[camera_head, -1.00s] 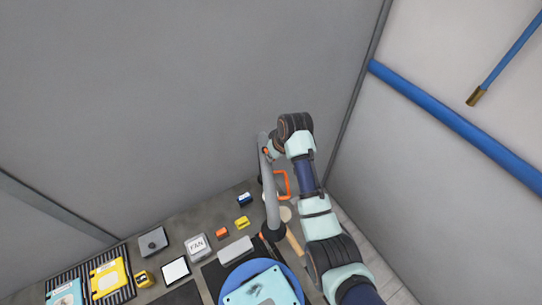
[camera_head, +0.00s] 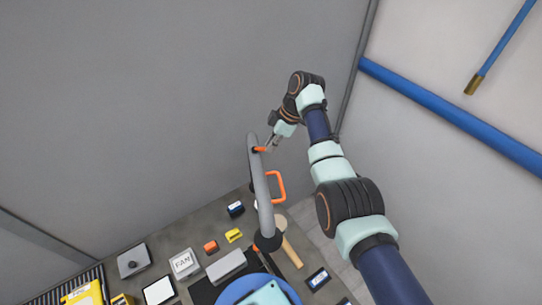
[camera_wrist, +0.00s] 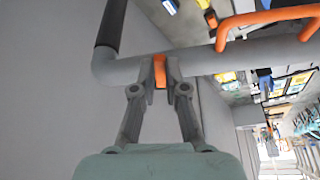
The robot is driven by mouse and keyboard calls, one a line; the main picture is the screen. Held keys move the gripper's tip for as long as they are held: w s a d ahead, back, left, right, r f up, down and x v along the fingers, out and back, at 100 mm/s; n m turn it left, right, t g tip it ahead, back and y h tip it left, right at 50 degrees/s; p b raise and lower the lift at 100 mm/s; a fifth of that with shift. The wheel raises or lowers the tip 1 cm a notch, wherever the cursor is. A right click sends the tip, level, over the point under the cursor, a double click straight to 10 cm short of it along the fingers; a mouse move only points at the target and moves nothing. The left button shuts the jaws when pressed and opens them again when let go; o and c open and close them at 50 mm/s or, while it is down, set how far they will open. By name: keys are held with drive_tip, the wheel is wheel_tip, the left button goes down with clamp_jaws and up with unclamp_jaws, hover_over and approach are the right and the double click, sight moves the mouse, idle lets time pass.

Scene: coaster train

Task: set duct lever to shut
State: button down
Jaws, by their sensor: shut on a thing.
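The grey duct (camera_head: 263,195) rises from a black base on the bench and bends at its top. A small orange duct lever (camera_head: 260,149) sits near the top of the duct. My gripper (camera_head: 267,148) reaches it from the right. In the wrist view, the lever (camera_wrist: 159,72) stands between my two fingertips (camera_wrist: 160,77), which are shut on it. The fingers hide part of the lever, and I cannot read its setting.
A larger orange handle (camera_head: 278,187) is to the right of the duct, below my gripper. The bench holds a FAN box (camera_head: 184,263), a blue round plate (camera_head: 235,291), a wooden-handled tool (camera_head: 291,252) and small blocks. Walls stand close behind and right.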

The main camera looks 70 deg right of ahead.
drive_tip(key=shift+w+d+n+b, duration=0.15)
drive_tip(key=shift+d+n+b, duration=0.15)
drive_tip(key=shift+n+b, duration=0.7)
drive_tip(key=shift+g+b, duration=0.3)
drive_tip(key=shift+b, duration=0.15)
drive_tip(key=c, duration=1.2)
unclamp_jaws()
drive_tip(key=shift+d+r, duration=0.1)
drive_tip(key=v, duration=0.7)
drive_tip(key=shift+d, duration=0.15)
drive_tip(key=shift+r, duration=0.1)
